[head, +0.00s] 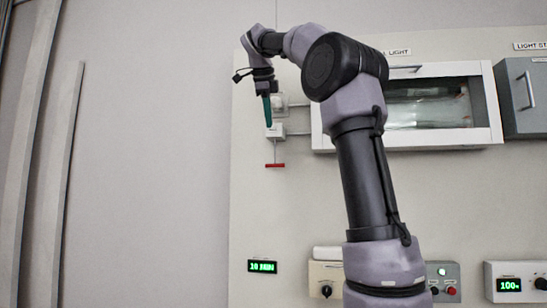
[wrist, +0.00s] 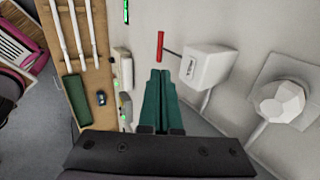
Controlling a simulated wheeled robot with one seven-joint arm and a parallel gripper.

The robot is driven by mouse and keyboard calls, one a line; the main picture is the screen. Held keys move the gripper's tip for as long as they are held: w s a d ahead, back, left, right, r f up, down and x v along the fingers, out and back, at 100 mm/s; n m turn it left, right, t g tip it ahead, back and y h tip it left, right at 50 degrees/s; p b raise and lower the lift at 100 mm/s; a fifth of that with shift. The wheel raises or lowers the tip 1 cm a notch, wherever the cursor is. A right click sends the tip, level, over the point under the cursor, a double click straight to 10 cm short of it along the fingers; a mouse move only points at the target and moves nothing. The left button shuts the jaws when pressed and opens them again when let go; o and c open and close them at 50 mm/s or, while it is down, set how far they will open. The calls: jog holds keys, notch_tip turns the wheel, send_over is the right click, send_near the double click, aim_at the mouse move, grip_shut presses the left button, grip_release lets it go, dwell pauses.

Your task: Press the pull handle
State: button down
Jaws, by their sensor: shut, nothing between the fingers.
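The pull handle (head: 275,165) is a small red bar hanging on a thin cord below a white switch box (head: 276,131) on the wall panel. The handle also shows in the wrist view (wrist: 160,46), just past my fingertips. The switch box (wrist: 206,67) is to the right of my fingers there. My gripper (head: 268,123) has green fingers pointing down. It is shut and empty, above the handle and in front of the switch box. The green fingers (wrist: 159,72) lie together in the wrist view. A gap shows between fingertips and handle in the head view.
A white-framed glass cabinet (head: 428,104) and a grey cabinet (head: 525,97) are on the panel to the right. A green display (head: 262,267) and control boxes are lower down. A round white fitting (wrist: 281,102) is right of my fingers.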

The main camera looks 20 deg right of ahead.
aim_at(275, 165)
jog(key=x, duration=1.3)
jog(key=shift+f, duration=0.15)
jog(key=shift+f, duration=1.4)
